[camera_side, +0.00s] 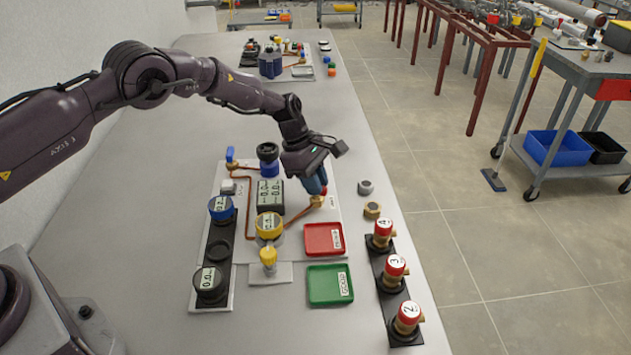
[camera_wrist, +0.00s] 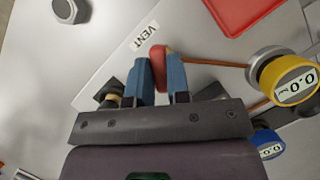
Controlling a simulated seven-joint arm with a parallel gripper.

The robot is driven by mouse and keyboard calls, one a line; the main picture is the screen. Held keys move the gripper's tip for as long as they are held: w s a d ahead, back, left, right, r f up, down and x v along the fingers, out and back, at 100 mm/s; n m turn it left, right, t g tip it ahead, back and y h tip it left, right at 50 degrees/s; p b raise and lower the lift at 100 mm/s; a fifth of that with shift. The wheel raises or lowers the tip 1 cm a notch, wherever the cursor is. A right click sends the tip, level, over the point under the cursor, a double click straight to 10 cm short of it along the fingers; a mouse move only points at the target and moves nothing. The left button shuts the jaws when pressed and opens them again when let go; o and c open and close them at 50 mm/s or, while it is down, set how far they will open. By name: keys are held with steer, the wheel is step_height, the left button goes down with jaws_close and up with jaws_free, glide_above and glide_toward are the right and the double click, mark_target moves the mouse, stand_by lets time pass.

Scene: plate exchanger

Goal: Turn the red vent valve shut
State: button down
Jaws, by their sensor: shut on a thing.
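The red vent valve handle (camera_wrist: 159,66) stands between the blue fingers of my gripper (camera_wrist: 161,77) in the wrist view, beside the "VENT" label (camera_wrist: 144,37). My gripper is shut on this handle. In the side view my gripper (camera_side: 318,190) points down at the right end of the copper pipe, and a bit of the red handle (camera_side: 324,190) shows beside the fingers. The brass valve body (camera_side: 317,201) shows below it. The fingers hide much of the valve, so its exact angle is hard to tell.
A yellow gauge (camera_side: 269,226) and a grey display box (camera_side: 270,195) stand left of the valve. A red tray (camera_side: 324,239) and a green tray (camera_side: 330,285) lie nearer. Red-capped valves (camera_side: 395,268) stand in a black rack at right. Two loose fittings (camera_side: 366,187) lie close by.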

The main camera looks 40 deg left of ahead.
steer(key=m+g, duration=0.1)
steer(key=m, duration=0.2)
steer(key=m+g, duration=0.1)
steer(key=m, duration=0.2)
steer(key=shift+w+m+g, duration=0.1)
steer(key=shift+m+g, duration=0.2)
stand_by(0.3)
steer(key=c, duration=1.1)
jaws_free()
steer(key=shift+w+a+r, duration=0.1)
steer(key=shift+a+r, duration=0.2)
steer(key=shift+r, duration=1.65)
steer(key=shift+w+a+r, duration=0.15)
steer(key=shift+a+r, duration=0.15)
steer(key=shift+r, duration=1.65)
steer(key=shift+w+a+r, duration=0.1)
steer(key=shift+a+r, duration=0.2)
steer(key=shift+r, duration=1.65)
